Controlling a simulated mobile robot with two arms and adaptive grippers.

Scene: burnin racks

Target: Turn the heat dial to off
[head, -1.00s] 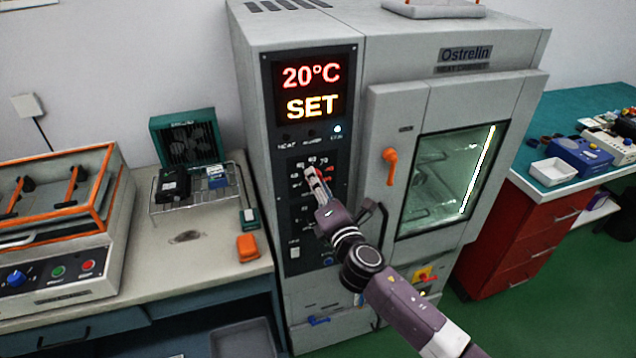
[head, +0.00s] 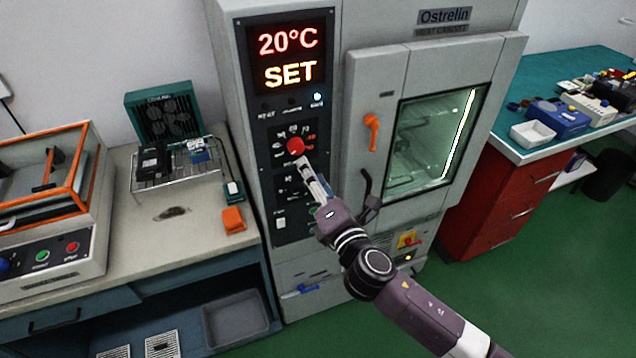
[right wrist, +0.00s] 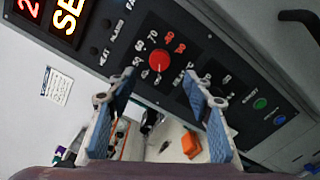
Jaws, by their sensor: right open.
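The heat dial is a round red knob (head: 296,146) on the black control panel (head: 262,112) of the grey heat cabinet. It also shows in the right wrist view (right wrist: 159,61), with numbers printed around it. The display (head: 288,56) above reads 20°C and SET. My right gripper (head: 308,172) is just below and right of the dial in the head view, apart from it. In the right wrist view its two blue-padded fingers (right wrist: 160,92) are spread, with nothing between them, and the dial lies beyond their tips. My left gripper is not in view.
An orange door handle (head: 371,131) and a dark lever sit right of the panel. A bench at left holds a wire rack (head: 180,175), an orange block (head: 233,220) and an orange-framed machine. A green-topped red drawer unit (head: 490,205) stands at right.

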